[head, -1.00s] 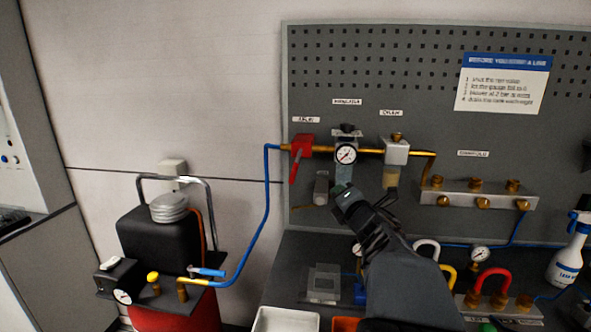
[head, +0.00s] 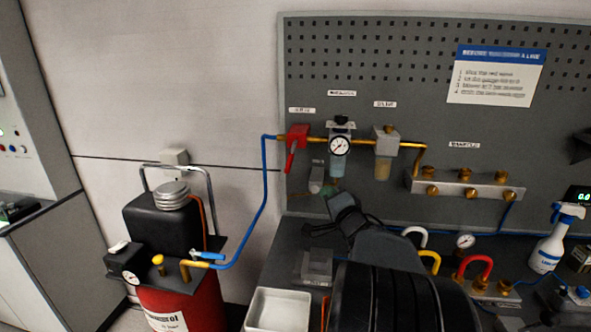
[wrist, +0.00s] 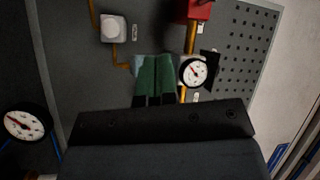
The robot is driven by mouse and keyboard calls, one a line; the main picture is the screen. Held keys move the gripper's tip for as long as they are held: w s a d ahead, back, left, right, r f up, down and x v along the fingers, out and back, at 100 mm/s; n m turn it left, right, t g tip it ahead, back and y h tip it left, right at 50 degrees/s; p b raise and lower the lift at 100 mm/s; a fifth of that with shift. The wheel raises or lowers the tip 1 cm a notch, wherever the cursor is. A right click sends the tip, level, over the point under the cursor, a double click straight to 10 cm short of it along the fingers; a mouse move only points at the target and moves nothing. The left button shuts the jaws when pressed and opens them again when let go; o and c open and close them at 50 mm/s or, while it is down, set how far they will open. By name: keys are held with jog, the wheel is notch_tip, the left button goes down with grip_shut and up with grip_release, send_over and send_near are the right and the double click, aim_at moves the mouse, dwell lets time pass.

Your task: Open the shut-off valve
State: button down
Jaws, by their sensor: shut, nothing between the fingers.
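The shut-off valve is a red block (head: 298,132) on the brass pipe at the upper left of the grey panel. Its red lever (head: 289,161) hangs down, crosswise to the pipe. In the wrist view, which is turned sideways, part of the red block (wrist: 197,9) shows at the top edge and the lever is not clear. My gripper (head: 338,199) is below the gauge, low and to the right of the lever and apart from it. In the wrist view its green fingers (wrist: 153,75) are together and empty, in front of the regulator.
A round gauge (head: 339,146) and a filter (head: 385,140) sit right of the valve. A grey fitting (head: 316,180) sticks out below it. A blue hose (head: 264,190) rises to the valve's left side from the black-and-red compressor (head: 160,230).

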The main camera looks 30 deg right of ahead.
jog(key=m, duration=0.6)
jog(key=p, duration=0.1)
send_near(290, 159)
jog(key=w+d+f, duration=0.2)
jog(key=w+d, duration=0.2)
jog(key=d, duration=0.1)
jog(key=shift+w+a+r+m+p, duration=0.2)
jog(key=shift+w+a, duration=0.3)
jog(key=shift+w, duration=0.3)
jog(key=shift+w+a+r+m+p, duration=0.15)
jog(key=shift+w+a, duration=0.35)
jog(key=shift+w, duration=0.3)
